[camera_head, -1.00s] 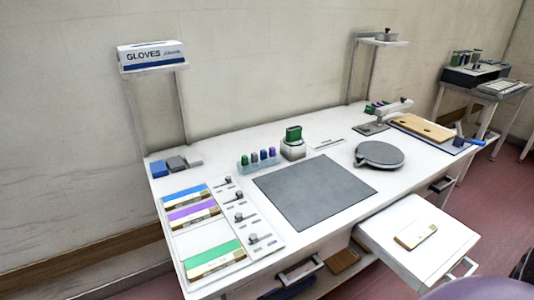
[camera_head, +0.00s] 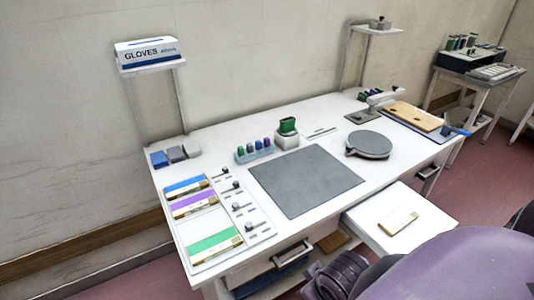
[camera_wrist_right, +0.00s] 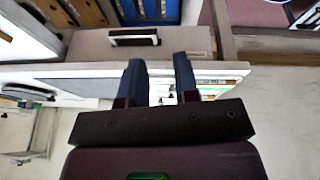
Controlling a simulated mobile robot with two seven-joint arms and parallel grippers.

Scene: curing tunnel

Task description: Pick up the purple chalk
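A purple stick, which looks like the purple chalk (camera_head: 269,143), stands upright at the right end of a small light-blue rack (camera_head: 255,156) on the white workbench. Green and blue sticks stand beside it in the same rack. My right gripper (camera_wrist_right: 160,80) shows in the right wrist view with its two dark fingers apart and nothing between them. It is by the bench's front edge and drawers, away from the rack. My left gripper is not in view.
A grey mat (camera_head: 305,181) lies in front of the rack, with a green-topped block (camera_head: 288,132) to its right. A round grey turntable (camera_head: 369,144) stands further right. An open drawer (camera_head: 376,220) juts from the front. A tray (camera_head: 209,250) with coloured strips lies left.

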